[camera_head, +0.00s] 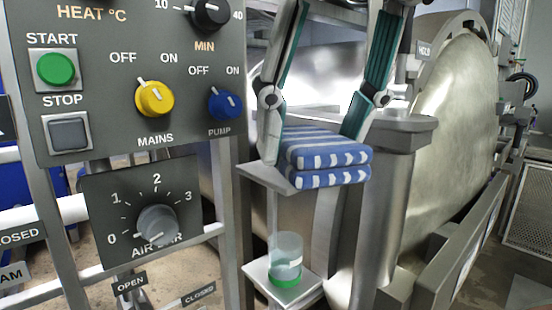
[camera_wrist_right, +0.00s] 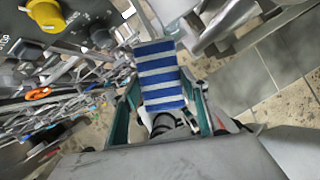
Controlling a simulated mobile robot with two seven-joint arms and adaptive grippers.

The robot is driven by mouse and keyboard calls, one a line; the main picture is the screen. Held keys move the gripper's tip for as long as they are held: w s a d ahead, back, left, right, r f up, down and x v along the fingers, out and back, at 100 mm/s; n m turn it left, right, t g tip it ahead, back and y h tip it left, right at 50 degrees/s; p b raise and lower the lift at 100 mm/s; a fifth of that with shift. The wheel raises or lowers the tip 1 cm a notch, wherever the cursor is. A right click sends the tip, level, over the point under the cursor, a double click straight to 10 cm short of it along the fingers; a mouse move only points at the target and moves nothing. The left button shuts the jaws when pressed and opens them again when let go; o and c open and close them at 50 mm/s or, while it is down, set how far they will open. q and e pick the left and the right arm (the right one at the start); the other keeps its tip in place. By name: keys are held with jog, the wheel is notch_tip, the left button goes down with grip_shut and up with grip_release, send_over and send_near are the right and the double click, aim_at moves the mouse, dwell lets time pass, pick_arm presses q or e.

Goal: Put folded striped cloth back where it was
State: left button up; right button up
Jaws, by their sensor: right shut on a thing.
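The folded striped cloth (camera_head: 328,160), blue and white in two layers, is between the fingers of my right gripper (camera_head: 312,146). The gripper is shut on it from both sides, pointing down. In the right wrist view the cloth (camera_wrist_right: 161,78) extends out beyond my right gripper (camera_wrist_right: 163,112). In the head view the cloth is at a small grey metal shelf (camera_head: 258,177), partly covering it and extending past it to the right. I cannot tell whether the cloth rests on the shelf or is just above it. My left gripper is not in view.
A clear container with a green base (camera_head: 286,262) stands on a lower metal shelf (camera_head: 262,271). The control panel (camera_head: 190,118) with knobs and buttons is close on the left. The large metal autoclave vessel (camera_head: 462,120) is behind and to the right.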

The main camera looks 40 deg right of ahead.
aim_at(302, 125)
jog(key=w+d, duration=0.2)
jog(key=w, duration=0.1)
jog(key=w+d, duration=0.1)
jog(key=w, duration=0.1)
jog(key=shift+f+b, duration=0.1)
jog(key=shift+b, duration=0.2)
jog(key=w+d, duration=0.2)
jog(key=w, duration=0.1)
jog(key=w+d+f+b, duration=0.1)
jog(key=w+d, duration=0.1)
jog(key=w, duration=0.2)
jog(key=w+d+f, duration=0.1)
jog(key=w+d, duration=0.1)
jog(key=w, duration=0.2)
jog(key=shift+w+d+f, duration=0.1)
jog(key=shift+d+f, duration=0.05)
jog(key=shift+d, duration=0.2)
jog(key=shift+f+b, duration=0.4)
jog(key=shift+f, duration=0.35)
notch_tip(302, 125, down, 3)
jog(key=shift+w+f+b, duration=0.1)
jog(key=shift+f+b, duration=0.05)
jog(key=shift+b, duration=0.3)
jog(key=shift+w+d, duration=0.1)
jog(key=o, duration=1)
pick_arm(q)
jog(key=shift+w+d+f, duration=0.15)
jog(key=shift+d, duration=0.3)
